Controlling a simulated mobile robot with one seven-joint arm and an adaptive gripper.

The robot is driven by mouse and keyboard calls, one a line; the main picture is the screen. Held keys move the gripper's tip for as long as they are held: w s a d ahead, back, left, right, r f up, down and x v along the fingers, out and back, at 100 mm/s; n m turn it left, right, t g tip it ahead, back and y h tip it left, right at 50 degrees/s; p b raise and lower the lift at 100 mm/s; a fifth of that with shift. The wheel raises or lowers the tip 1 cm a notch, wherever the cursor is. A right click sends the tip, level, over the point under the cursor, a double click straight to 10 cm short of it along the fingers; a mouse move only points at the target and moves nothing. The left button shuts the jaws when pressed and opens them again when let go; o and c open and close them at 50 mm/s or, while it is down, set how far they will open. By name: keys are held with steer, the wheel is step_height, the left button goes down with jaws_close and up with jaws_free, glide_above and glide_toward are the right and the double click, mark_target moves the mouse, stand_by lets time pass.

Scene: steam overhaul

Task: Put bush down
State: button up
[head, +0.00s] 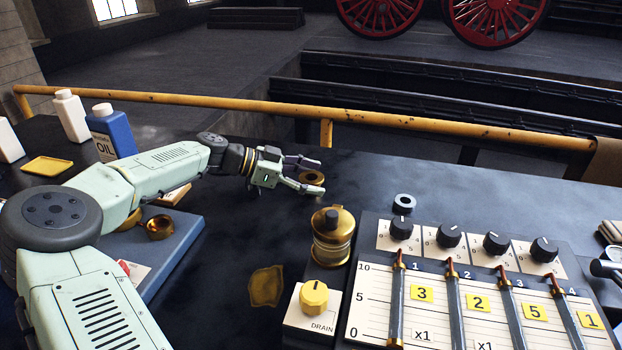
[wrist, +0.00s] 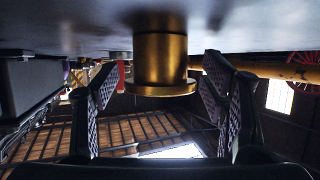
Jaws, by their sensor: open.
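The bush is a brass, flanged cylinder (head: 314,176) on the dark bench top, at the end of my arm in the head view. In the wrist view, which looks upside down, the bush (wrist: 162,62) stands upright with one end against the bench and its flange at the free end. My gripper (head: 307,174) is open, with one finger on each side of the bush. In the wrist view a gap shows between each finger and the bush. In the head view the fingers partly cover it.
A blue tray (head: 185,250) with brass parts lies left, below my arm. A blue oil bottle (head: 112,135) stands behind it. A yellow rail (head: 230,105) runs along the back.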

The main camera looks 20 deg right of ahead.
steer(key=shift+r, duration=0.15)
steer(key=b+v, duration=0.3)
steer(key=v, duration=0.9)
